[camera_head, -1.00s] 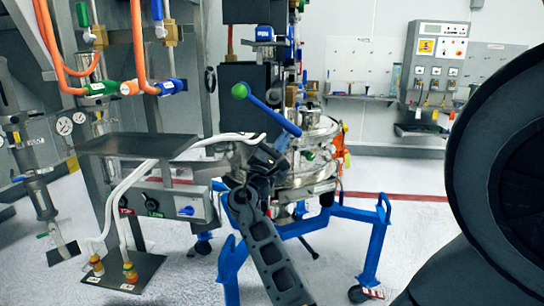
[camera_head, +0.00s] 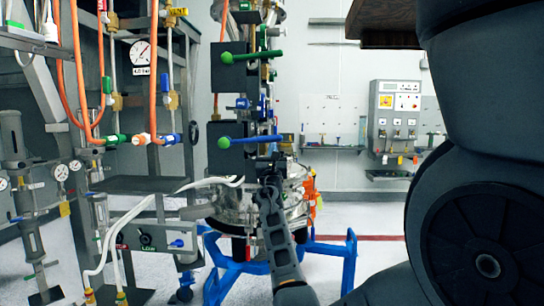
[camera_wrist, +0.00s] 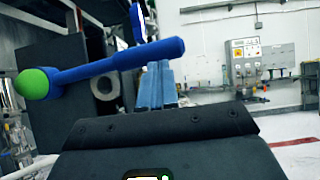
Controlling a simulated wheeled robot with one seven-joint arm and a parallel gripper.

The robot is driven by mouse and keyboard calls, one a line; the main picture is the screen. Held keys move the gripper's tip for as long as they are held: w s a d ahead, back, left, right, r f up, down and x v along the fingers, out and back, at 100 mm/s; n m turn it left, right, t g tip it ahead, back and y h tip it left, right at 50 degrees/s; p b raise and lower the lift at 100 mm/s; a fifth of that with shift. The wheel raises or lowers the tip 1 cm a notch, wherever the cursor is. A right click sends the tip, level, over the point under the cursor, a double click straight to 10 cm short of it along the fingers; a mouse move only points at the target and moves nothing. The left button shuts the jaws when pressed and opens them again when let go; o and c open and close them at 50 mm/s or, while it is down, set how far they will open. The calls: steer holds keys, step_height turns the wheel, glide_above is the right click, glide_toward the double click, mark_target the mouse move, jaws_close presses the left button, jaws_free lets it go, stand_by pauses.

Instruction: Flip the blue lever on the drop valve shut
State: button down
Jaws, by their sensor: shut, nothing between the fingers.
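The blue lever (camera_head: 252,139) with a green ball end lies nearly level in front of a dark block on the valve stack in the head view. In the wrist view the blue lever (camera_wrist: 120,62) crosses the upper left, its green ball at the far left and its thick blue end near the middle. My gripper (camera_wrist: 158,72) is shut and empty, its fingers just under that thick end; whether they touch it I cannot tell. In the head view my gripper (camera_head: 275,157) is below the lever's right end, its fingertips hard to make out.
A second lever, green (camera_head: 252,56), sits higher on the stack. Below stands a steel vessel (camera_head: 235,205) on a blue frame (camera_head: 335,250). Pipes, a gauge and orange hoses (camera_head: 80,70) crowd the left. A control panel (camera_head: 396,110) hangs on the far wall.

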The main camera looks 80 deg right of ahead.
steer(key=shift+s+r, duration=0.15)
steer(key=shift+r, duration=0.45)
steer(key=s+a+f+b, duration=0.1)
steer(key=a+f+b, duration=0.3)
steer(key=a+f, duration=0.5)
steer(key=shift+f+b, duration=0.4)
steer(key=shift+f, duration=0.4)
